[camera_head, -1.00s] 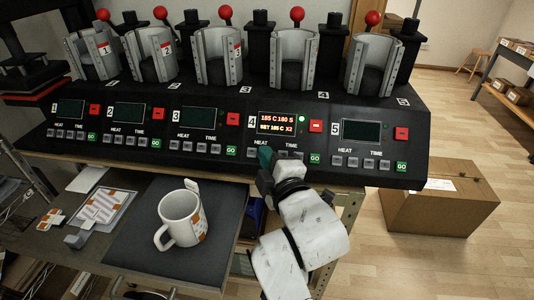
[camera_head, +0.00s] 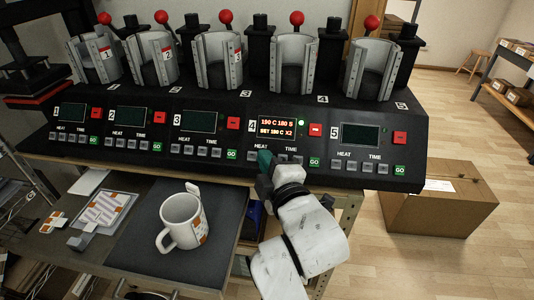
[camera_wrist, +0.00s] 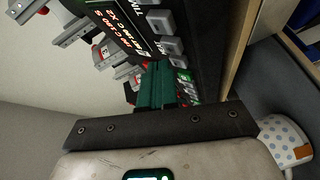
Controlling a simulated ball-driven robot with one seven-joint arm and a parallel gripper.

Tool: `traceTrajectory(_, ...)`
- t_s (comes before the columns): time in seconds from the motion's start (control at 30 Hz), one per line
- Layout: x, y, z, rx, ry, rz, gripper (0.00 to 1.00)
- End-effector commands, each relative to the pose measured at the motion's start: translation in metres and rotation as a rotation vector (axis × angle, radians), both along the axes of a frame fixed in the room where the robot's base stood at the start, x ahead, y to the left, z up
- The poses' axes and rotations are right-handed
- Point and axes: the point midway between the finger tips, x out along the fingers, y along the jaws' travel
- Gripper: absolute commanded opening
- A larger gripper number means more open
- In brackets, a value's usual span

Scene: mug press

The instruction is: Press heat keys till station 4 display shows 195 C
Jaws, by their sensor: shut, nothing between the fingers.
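The station 4 display (camera_head: 277,127) is lit and reads 190 C 180 S, with a second line that looks like SET 190 C X2. A green light (camera_head: 301,123) glows beside it. My gripper (camera_head: 264,158) is shut and empty, its teal fingertips at the station 4 heat keys, covering part of them. In the wrist view the teal fingers (camera_wrist: 155,84) are closed together near the panel keys. I cannot tell whether the tips touch a key. The station 4 time keys (camera_head: 291,159) and green GO key (camera_head: 314,162) show right of the fingers.
The station 3 keys (camera_head: 202,151) and dark station 5 display (camera_head: 360,133) flank station 4. Metal mug clamps (camera_head: 294,62) with red knobs stand behind. A white mug (camera_head: 181,221) stands on a dark mat (camera_head: 135,240) below. A cardboard box (camera_head: 440,200) is on the floor.

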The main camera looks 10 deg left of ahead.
Motion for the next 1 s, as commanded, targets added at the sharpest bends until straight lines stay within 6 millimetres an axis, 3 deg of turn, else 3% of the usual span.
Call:
traceTrajectory(0.47, -0.005, 0.000, 0.006, 0.001, -0.001, 0.001, 0.00)
traceTrajectory(1.0, -0.037, 0.002, 0.037, 0.000, 0.000, 0.001, 0.00)
